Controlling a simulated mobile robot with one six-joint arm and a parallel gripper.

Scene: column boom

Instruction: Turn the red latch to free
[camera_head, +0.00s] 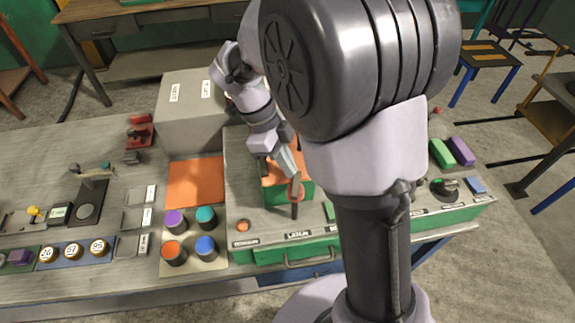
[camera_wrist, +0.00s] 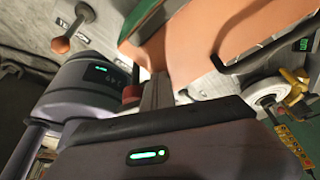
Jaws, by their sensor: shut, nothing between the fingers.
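A small red part, which looks like the red latch (camera_head: 296,189), shows at the front of a green box with an orange top (camera_head: 275,196). My gripper (camera_head: 291,168) reaches down to it from above and behind, with its tip at or very near the red part. I cannot tell whether they touch. In the wrist view a short red piece (camera_wrist: 131,93) sits just left of my shut gripper (camera_wrist: 156,92), and an orange panel with a black handle (camera_wrist: 225,68) lies beyond. Nothing shows between the fingers. The latch's turned position is unclear.
Purple, teal, orange and blue knobs (camera_head: 205,245) stand left of the green box. A grey box (camera_head: 187,110) and a red device (camera_head: 140,131) stand behind. Green and purple blocks (camera_head: 461,151) lie at right. An orange-tipped stalk (camera_wrist: 61,45) shows in the wrist view.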

